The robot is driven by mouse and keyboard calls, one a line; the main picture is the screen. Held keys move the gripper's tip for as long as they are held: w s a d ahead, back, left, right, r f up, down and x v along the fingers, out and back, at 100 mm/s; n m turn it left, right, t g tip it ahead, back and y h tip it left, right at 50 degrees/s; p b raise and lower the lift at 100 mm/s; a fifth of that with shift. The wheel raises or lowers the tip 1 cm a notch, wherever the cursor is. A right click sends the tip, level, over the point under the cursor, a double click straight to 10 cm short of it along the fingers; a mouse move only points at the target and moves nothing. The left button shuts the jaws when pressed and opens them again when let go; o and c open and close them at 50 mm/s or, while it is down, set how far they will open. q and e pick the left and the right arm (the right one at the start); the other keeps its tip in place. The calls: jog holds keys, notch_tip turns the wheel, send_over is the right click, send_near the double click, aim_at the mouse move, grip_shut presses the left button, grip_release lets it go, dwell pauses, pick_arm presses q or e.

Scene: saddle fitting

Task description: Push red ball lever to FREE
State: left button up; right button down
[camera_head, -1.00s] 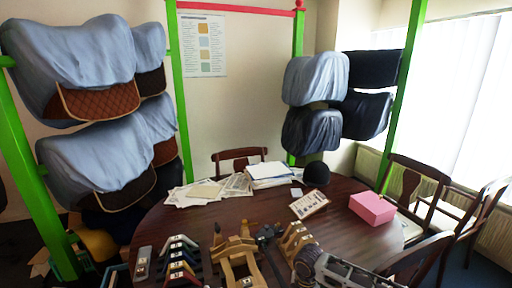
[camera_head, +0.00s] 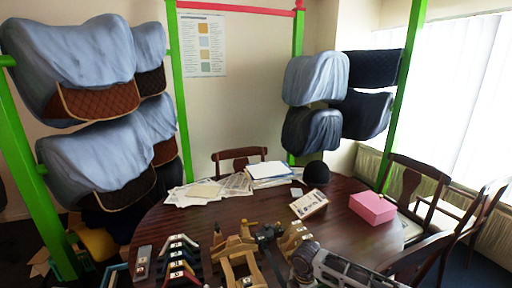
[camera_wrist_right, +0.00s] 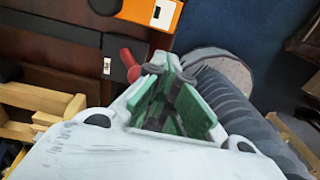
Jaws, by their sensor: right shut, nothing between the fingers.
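The red lever end (camera_wrist_right: 131,64) shows in the right wrist view, just left of my right gripper's fingertips. Whether they touch it I cannot tell. My right gripper (camera_wrist_right: 168,82) is shut and empty, with grey tips and green inner parts. In the head view my right arm comes in at the bottom right, but I cannot make out its fingers. I also cannot make out the red lever there, nor read any FREE mark. My left gripper is in neither view.
A wooden frame (camera_head: 238,262) and several labelled, coloured racks (camera_head: 180,262) stand on the table's near side. The wrist view shows an orange labelled piece (camera_wrist_right: 162,12) beyond the lever. A pink box (camera_head: 372,208) and papers (camera_head: 205,190) lie farther back.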

jog(key=shift+w+a+b, duration=0.3)
jog(key=shift+w, duration=0.55)
jog(key=shift+w+a+b, duration=0.25)
jog(key=shift+w+a, duration=0.05)
jog(key=shift+w, duration=0.55)
jog(key=shift+s+d+p, duration=0.2)
jog(key=shift+s+p, duration=0.4)
jog(key=shift+p, duration=0.25)
dwell(0.4)
jog(key=shift+r, duration=0.1)
jog(key=shift+r+p, duration=3.4)
jog(key=shift+p, duration=0.3)
